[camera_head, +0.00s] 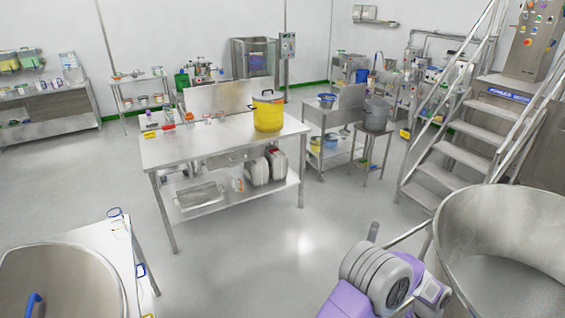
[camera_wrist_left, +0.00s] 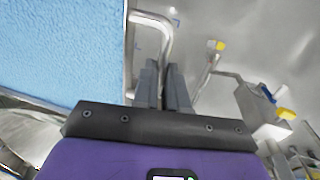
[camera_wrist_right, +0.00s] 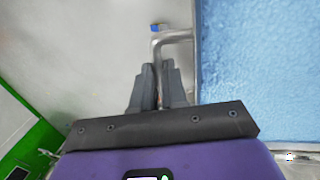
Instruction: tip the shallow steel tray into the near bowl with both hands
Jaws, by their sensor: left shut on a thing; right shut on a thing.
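The shallow steel tray (camera_wrist_left: 129,62) holds a bright blue, grainy fill and shows only in part in the wrist views. In the left wrist view, my left gripper (camera_wrist_left: 164,72) is shut on its bent steel handle (camera_wrist_left: 158,22), with the tray to the left. In the right wrist view, my right gripper (camera_wrist_right: 158,72) is shut on the other handle (camera_wrist_right: 176,36), with the tray (camera_wrist_right: 197,62) to the right. The head view shows neither tray nor grippers. It shows two large round steel vessels, one at lower right (camera_head: 462,222) and one at lower left (camera_head: 75,262); I cannot tell which is the near bowl.
My purple and grey arm link shows at the bottom of the head view. A steel worktable (camera_head: 215,143) with a yellow pot (camera_head: 267,112) stands mid-room. Steel stairs (camera_head: 450,150) rise at right. The floor (camera_head: 290,250) before the worktable is clear.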

